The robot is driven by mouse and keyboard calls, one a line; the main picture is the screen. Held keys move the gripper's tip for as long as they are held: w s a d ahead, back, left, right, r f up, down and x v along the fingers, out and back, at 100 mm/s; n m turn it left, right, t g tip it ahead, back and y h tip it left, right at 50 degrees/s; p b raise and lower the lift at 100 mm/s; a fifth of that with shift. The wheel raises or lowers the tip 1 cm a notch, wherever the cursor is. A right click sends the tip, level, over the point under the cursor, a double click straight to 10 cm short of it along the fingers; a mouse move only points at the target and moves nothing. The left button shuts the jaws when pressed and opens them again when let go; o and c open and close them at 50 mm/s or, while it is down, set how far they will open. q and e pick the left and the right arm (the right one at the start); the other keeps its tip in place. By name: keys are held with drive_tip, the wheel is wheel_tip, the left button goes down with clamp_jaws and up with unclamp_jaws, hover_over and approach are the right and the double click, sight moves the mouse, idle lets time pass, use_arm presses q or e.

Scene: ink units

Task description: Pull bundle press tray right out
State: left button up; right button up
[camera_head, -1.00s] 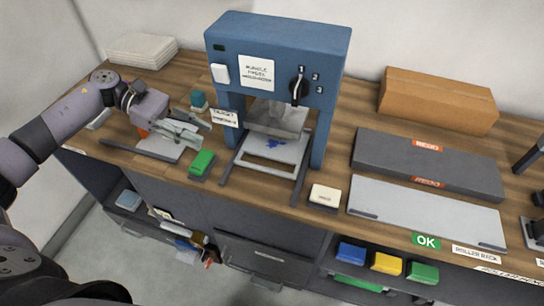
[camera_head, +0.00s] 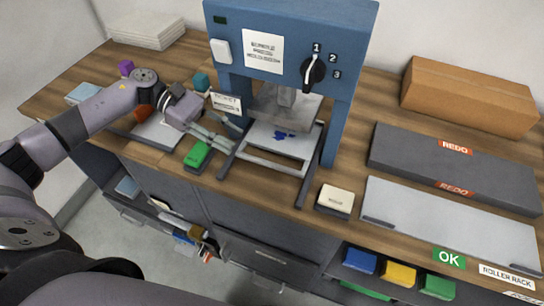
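The blue bundle press (camera_head: 290,25) stands at the back of the bench. Its light grey tray (camera_head: 299,149) lies low between two dark rails, under the press plate, with a blue ink blot on it. An open frame with a front bar (camera_head: 268,163) sticks out at the tray's front. My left gripper (camera_head: 231,143) is at the left rail, just left of the tray's front. Its two fingers look spread with nothing between them; I cannot tell whether a tip touches the rail. My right gripper is not in view.
A green block (camera_head: 197,155) sits just below my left gripper. A cream block (camera_head: 335,198) is right of the rails. A label sign (camera_head: 226,102) stands by the press's left leg. Bare wood shows in front of the rails, up to the bench edge.

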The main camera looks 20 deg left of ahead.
sight(280, 166)
use_arm(q)
drive_tip(key=p+x, duration=0.3)
drive_tip(key=x, duration=0.8)
drive_tip(key=shift+d, duration=0.1)
drive_tip(key=shift+d+f, duration=0.2)
drive_tip(key=shift+d, duration=0.15)
clamp_jaws()
